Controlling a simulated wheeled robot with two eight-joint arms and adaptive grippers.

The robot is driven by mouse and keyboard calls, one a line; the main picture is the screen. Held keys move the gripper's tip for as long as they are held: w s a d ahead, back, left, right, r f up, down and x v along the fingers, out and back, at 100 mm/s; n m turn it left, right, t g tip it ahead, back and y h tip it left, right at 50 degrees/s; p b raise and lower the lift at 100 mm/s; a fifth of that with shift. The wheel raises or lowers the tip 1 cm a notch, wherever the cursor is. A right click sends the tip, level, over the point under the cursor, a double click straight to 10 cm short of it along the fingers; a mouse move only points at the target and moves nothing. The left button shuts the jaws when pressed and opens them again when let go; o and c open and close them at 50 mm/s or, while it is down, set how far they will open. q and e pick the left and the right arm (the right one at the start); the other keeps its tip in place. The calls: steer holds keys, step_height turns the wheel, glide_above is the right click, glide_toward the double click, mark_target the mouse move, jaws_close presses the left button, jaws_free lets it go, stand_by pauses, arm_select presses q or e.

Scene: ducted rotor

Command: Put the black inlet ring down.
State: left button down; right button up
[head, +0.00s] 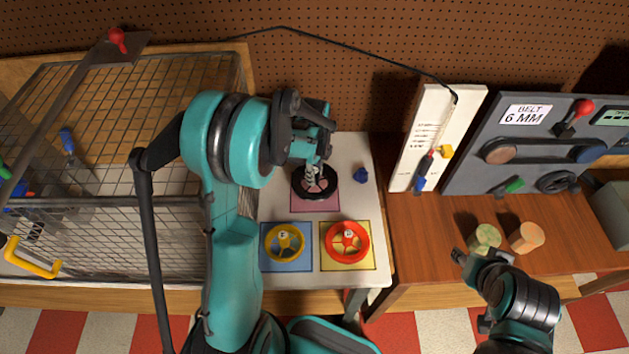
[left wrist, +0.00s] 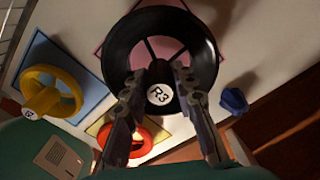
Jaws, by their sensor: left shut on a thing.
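The black inlet ring (head: 300,183) is at the pink square (head: 316,207) on the white board, covering its upper part. In the left wrist view the ring (left wrist: 120,50) shows spokes and a hub marked R3. My left gripper (head: 314,170) points down at its middle; its fingers (left wrist: 168,74) are shut on the ring at the hub. I cannot tell whether the ring touches the board. My right gripper (head: 475,258) is beside a pale green cylinder at the lower right, away from the ring; its jaw opening is unclear.
A yellow ring (head: 268,243) lies on the blue square and a red ring (head: 363,242) on the yellow square. A small dark blue piece (head: 361,175) sits right of the black ring. A wire cage (head: 110,170) stands left; a grey belt panel (head: 520,150) stands right.

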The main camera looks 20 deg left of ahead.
arm_select(q)
step_height(320, 180, down, 4)
steer(key=shift+r+b, duration=0.25)
steer(key=shift+b, duration=0.05)
steer(key=shift+f, duration=0.1)
steer(key=c, duration=1.2)
jaws_free()
